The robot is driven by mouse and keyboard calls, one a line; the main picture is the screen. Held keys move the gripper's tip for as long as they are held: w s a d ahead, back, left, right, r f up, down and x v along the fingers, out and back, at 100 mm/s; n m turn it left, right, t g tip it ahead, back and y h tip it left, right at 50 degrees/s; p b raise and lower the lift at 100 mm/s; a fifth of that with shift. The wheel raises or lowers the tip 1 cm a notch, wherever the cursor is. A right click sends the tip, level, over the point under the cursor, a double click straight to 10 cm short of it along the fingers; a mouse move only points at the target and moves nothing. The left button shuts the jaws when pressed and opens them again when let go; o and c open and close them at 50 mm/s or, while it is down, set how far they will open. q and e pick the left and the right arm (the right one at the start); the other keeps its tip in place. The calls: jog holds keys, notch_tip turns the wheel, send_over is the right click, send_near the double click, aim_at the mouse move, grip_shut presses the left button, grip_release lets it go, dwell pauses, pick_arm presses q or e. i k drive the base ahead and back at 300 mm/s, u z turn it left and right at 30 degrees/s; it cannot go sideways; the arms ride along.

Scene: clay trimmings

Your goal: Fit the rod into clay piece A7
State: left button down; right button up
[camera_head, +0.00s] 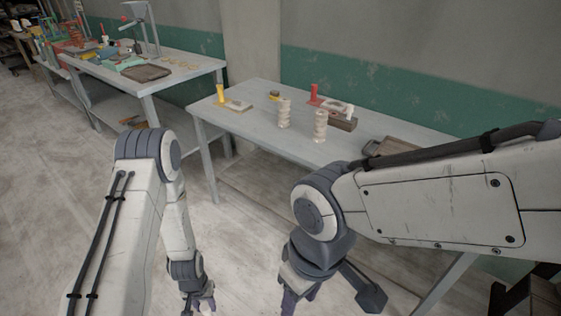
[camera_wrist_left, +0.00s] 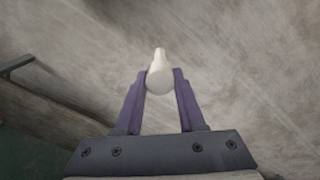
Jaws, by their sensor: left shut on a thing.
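My left gripper (camera_head: 204,304) hangs low over the floor, in front of the tables. In the left wrist view its two purple fingers are shut on a pale white rod (camera_wrist_left: 159,74), seen nearly end-on. Two pale, ribbed clay pieces, one on the left (camera_head: 284,113) and one on the right (camera_head: 320,126), stand upright on the near grey table; I cannot read which is A7. The rod is well away from both. My right gripper (camera_head: 300,301) is at the bottom edge, partly cut off, and its opening is unclear.
The grey table (camera_head: 243,124) also holds a yellow item (camera_head: 220,95), a red item (camera_head: 314,94), a brown block (camera_head: 342,122) and a dark tray (camera_head: 398,147). A second table (camera_head: 186,65) with tools stands at the back left. The floor between is open.

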aim_at(320, 120)
jog(key=u, duration=0.45)
jog(key=i, duration=1.2)
jog(key=z, duration=0.7)
jog(key=i, duration=0.5)
jog(key=z, duration=0.5)
